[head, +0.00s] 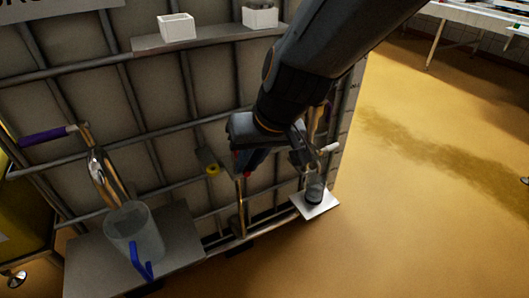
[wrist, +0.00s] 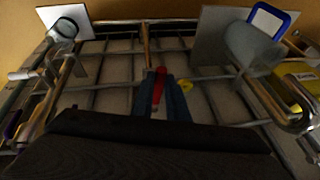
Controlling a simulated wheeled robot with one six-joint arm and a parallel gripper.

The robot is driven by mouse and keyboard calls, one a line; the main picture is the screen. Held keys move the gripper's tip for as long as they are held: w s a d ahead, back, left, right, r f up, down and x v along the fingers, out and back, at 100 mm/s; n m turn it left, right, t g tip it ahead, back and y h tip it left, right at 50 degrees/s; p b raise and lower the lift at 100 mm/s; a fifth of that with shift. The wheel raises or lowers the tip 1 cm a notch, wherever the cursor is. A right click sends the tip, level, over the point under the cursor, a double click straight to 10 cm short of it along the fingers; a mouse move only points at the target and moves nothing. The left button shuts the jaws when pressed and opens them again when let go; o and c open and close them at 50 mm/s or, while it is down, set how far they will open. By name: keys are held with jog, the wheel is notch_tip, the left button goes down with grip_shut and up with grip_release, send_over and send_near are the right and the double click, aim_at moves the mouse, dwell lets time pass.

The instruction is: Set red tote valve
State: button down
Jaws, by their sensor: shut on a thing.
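The red valve handle (wrist: 159,86) sits between the two blue-grey fingers of my gripper (wrist: 161,98) in the wrist view. My gripper is shut on it. In the head view my gripper (head: 246,164) is at the middle of the caged tote front, and only a little red shows beside it. A brass pipe (head: 240,208) runs down just below the gripper. The valve body is mostly hidden by my gripper and arm, so I cannot tell the handle's exact angle.
A purple-handled tap (head: 42,136) stands left above a clear jug (head: 133,232) with a blue handle on a grey shelf (head: 92,268). A yellow-ringed fitting (head: 212,169) is close left of my gripper. A cup (head: 314,192) stands on a small plate (head: 325,205) at right. Floor right is clear.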

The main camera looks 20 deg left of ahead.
jog(key=shift+s+d+f, duration=0.1)
jog(key=shift+d+f, duration=0.1)
jog(key=c, duration=1.7)
grip_release()
jog(key=shift+c, duration=0.2)
jog(key=shift+r, duration=0.1)
jog(key=shift+r, duration=0.15)
jog(key=p+v, duration=0.2)
jog(key=v, duration=0.5)
jog(key=shift+r, duration=0.25)
jog(key=shift+d, duration=0.15)
